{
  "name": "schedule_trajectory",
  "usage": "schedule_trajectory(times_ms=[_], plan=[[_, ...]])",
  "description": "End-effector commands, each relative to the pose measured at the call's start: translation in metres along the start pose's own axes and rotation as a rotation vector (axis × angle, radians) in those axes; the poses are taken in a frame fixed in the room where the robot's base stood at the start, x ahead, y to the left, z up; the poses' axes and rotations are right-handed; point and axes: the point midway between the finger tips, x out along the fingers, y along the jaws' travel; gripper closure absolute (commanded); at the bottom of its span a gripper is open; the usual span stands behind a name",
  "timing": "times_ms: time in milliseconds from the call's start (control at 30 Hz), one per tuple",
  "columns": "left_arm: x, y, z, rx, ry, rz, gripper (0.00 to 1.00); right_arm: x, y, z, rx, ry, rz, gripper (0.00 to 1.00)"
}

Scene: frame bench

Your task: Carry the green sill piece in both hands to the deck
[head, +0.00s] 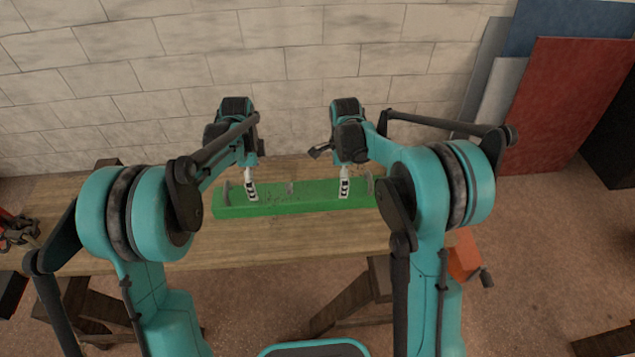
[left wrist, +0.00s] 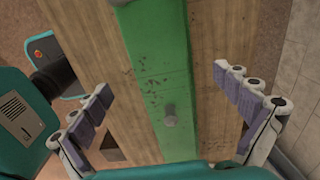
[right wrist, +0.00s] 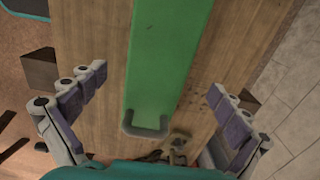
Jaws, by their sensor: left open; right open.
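The green sill piece (head: 295,204) is a long bar lying flat on the wooden bench top. Grey fittings stand on it, including a grey knob (left wrist: 170,115) in the left wrist view and a U-shaped handle (right wrist: 146,128) at one end in the right wrist view. My left gripper (head: 251,190) is open above its left part, fingers on either side of it in the left wrist view. My right gripper (head: 344,190) is open above its right part, fingers likewise on either side. Neither visibly touches it. I cannot tell which surface is the deck.
The wooden bench (head: 290,240) is bare in front of the sill. A block wall (head: 300,80) stands behind. Coloured panels (head: 565,105) lean at the right. An orange box (head: 464,254) shows low at the right, and dark red items (head: 16,228) lie at the left edge.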

Motion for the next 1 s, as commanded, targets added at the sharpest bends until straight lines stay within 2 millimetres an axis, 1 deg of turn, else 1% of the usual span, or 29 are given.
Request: schedule_trajectory(times_ms=[333,433,567,800,900,1000], plan=[[0.003,-0.001,0.000,0.011,0.000,0.004,0.00,0.003,-0.001,0.001,0.011,0.000,0.004,0.00],[0.009,-0.002,0.000,0.010,0.000,0.004,0.00,0.009,-0.001,0.000,0.011,0.000,0.004,0.00],[0.026,-0.001,0.000,0.010,0.000,0.003,0.00,0.026,-0.001,0.000,0.010,0.000,0.003,0.00],[0.062,-0.001,0.000,0.009,0.000,0.003,0.00,0.062,-0.001,0.000,0.010,0.000,0.003,0.00],[0.072,-0.001,0.000,0.009,0.000,0.003,0.00,0.072,-0.001,0.000,0.010,0.000,0.003,0.00],[0.077,-0.001,0.000,0.009,0.000,0.003,0.00,0.078,-0.001,0.000,0.010,0.000,0.003,0.00]])
